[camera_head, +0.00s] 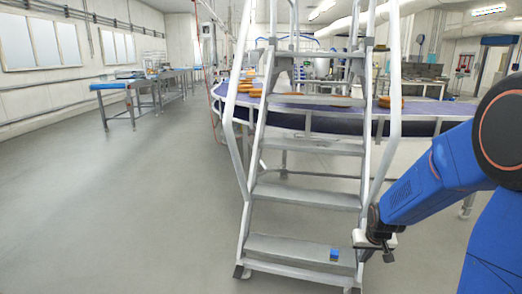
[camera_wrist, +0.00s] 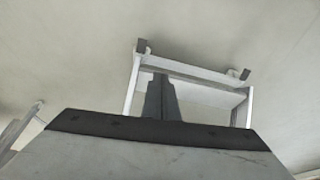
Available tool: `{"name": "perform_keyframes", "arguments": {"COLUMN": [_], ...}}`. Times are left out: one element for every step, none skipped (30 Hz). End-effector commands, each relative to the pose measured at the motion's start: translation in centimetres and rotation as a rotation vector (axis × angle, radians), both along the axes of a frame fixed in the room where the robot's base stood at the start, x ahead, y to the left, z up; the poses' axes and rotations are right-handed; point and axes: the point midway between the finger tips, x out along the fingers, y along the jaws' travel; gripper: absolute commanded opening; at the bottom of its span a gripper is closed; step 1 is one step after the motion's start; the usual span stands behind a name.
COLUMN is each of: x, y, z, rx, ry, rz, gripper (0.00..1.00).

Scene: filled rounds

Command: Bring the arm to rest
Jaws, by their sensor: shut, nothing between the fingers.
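My blue arm (camera_head: 428,178) reaches in from the right side of the head view and slopes down to the left. My gripper (camera_head: 388,254) hangs at its end, pointing down, beside the right rail of the metal step ladder. In the wrist view its dark fingers (camera_wrist: 160,84) are together with nothing between them. Behind the fingers, the ladder's lower part (camera_wrist: 212,76) shows, with pale floor around it. I cannot tell whether the gripper touches the ladder.
The grey step ladder (camera_head: 305,196) stands in front of me, close to my arm. A small blue block (camera_head: 334,254) lies on its lowest step. Behind it, a purple conveyor (camera_head: 425,127) carries orange-brown rounds. The left floor is clear.

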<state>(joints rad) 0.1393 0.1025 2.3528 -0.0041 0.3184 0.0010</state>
Motion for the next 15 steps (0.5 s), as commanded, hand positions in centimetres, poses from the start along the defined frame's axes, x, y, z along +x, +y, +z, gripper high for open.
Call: {"name": "perform_keyframes", "arguments": {"x": [-0.9, -1.4, -2.1, -2.7, -3.3, -4.0, -4.6, -5.2, -6.0, -6.7, -7.3, -8.2, -8.8, -9.5, -10.3], "y": [0.4, 0.6, 1.0, 1.2, 1.4, 1.7, 2.0, 2.2, 2.5, 2.7, 2.9, 3.1, 3.3, 3.5, 3.8], "z": [1.5, 2.2, 3.1, 3.8, 4.4, 5.2, 5.9, 6.5, 7.3, 7.8, 8.4, 9.1, 9.6, 10.1, 10.8], "rx": [-0.001, -0.001, -0.001, -0.001, -0.001, -0.002, -0.002, -0.002, -0.002, -0.003, -0.002, -0.002, -0.002, -0.003, -0.003], "ry": [-0.008, -0.009, -0.01, -0.011, -0.011, -0.013, -0.015, -0.016, -0.017, -0.018, -0.018, -0.02, -0.021, -0.022, -0.024], "rz": [0.005, 0.009, 0.013, 0.016, 0.019, 0.023, 0.027, 0.029, 0.033, 0.036, 0.039, 0.043, 0.046, 0.049, 0.054], "gripper": [0.0, 0.0, 0.0, 0.0, 0.0, 0.0, 0.0, 0.0, 0.0, 0.0, 0.0, 0.0, 0.0, 0.0, 0.0]}}
